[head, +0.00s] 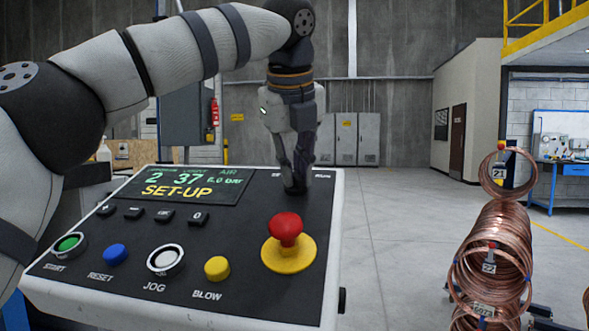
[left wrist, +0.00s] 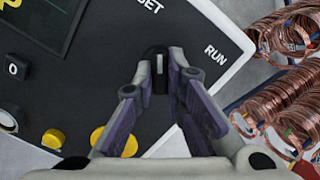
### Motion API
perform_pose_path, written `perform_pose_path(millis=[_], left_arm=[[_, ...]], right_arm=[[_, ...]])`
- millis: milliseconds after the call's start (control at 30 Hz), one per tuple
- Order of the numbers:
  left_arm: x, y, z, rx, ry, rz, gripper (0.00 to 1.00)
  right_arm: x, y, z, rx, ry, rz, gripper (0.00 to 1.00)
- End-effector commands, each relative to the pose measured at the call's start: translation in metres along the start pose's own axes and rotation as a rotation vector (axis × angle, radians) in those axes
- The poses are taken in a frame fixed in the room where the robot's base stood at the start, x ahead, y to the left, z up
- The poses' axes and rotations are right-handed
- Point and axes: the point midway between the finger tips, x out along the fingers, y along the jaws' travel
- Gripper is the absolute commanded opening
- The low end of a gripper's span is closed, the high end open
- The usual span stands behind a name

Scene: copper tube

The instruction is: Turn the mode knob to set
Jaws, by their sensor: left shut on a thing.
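The black mode knob (left wrist: 157,60) shows in the left wrist view between my fingertips, its white mark pointing up the picture, towards the partly cut-off label ending in "ET" rather than towards "RUN". My left gripper (head: 296,184) reaches down to the knob at the panel's far right and is shut on it. In the left wrist view the gripper's fingers (left wrist: 160,78) flank the knob. In the head view the fingers mostly hide the knob and its labels. My right gripper is not in view.
A red mushroom button (head: 286,228) on a yellow disc stands just in front of the knob. Start, reset, jog and blow buttons line the front of the control panel (head: 230,285). Copper coils (head: 492,245) stand to the right, beyond clear floor.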

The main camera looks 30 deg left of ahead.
Motion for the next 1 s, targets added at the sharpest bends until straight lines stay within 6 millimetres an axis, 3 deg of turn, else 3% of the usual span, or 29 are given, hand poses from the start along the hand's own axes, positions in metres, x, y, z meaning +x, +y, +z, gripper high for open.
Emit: perform_pose_path(millis=[400, 933, 967, 1000], left_arm=[[-0.0021, -0.0001, 0.0015, -0.16, -0.004, 0.01, 0.0], [-0.0023, -0.0002, 0.0017, -0.179, -0.005, 0.011, 0.0], [-0.0024, -0.0002, 0.0017, -0.179, -0.005, 0.011, 0.16], [-0.0023, -0.0002, 0.0016, -0.179, -0.005, 0.011, 0.25]], right_arm=[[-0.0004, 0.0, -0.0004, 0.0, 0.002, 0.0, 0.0], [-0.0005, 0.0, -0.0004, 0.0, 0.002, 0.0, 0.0], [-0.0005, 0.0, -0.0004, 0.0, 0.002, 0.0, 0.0], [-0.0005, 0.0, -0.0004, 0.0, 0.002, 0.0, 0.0]])
